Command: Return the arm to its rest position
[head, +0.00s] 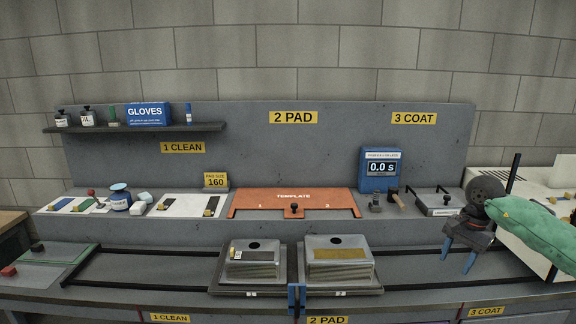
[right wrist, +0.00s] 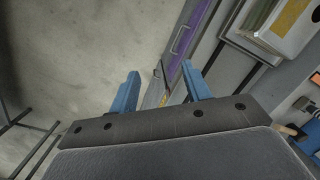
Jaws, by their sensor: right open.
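My right gripper (head: 458,257) hangs at the right of the head view, at the end of my green-sleeved arm. Its blue fingers are apart with nothing between them. In the right wrist view the two blue fingers (right wrist: 164,88) are also spread and empty, with the floor and the bench's front edge beyond them. My left gripper is not in the head view.
Two metal-lidded boxes, a left one (head: 253,262) and a right one (head: 339,264), sit on rails at the bench front. An orange template (head: 293,203) lies behind them.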

